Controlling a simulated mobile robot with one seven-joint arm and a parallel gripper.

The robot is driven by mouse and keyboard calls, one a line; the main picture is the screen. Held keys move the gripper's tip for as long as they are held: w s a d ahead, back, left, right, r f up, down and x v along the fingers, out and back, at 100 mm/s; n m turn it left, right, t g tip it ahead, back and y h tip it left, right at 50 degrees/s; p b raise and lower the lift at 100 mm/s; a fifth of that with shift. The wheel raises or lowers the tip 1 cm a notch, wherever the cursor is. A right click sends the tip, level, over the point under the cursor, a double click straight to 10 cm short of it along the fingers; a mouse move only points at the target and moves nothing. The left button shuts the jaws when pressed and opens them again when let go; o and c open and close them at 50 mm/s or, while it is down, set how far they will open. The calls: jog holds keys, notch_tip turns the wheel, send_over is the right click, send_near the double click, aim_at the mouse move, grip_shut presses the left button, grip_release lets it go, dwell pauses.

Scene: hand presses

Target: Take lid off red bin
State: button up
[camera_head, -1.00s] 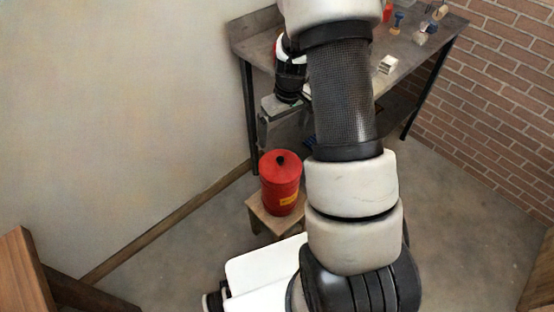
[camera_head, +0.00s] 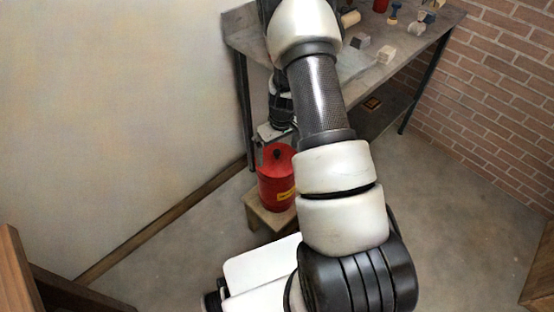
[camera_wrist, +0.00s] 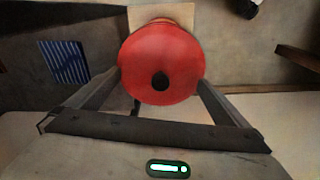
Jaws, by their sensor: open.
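The red bin (camera_head: 272,195) stands upright on a small wooden stool (camera_head: 254,210), with a yellow label low on its side. My gripper (camera_wrist: 160,80) is open and empty, above the lid. In the head view my gripper (camera_head: 277,137) is just over the bin, partly hidden by my arm. I cannot tell whether a finger touches the lid.
A grey workbench (camera_head: 375,75) with several small objects stands behind the bin. A dark block (camera_head: 372,104) lies on its lower shelf. A plain wall is at left, a brick wall at right. A blue striped thing (camera_wrist: 67,62) shows in the wrist view.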

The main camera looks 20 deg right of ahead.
jog(key=shift+w+f, duration=0.1)
jog(key=shift+f, duration=0.35)
jog(key=c, duration=1.4)
jog(key=shift+c, duration=0.4)
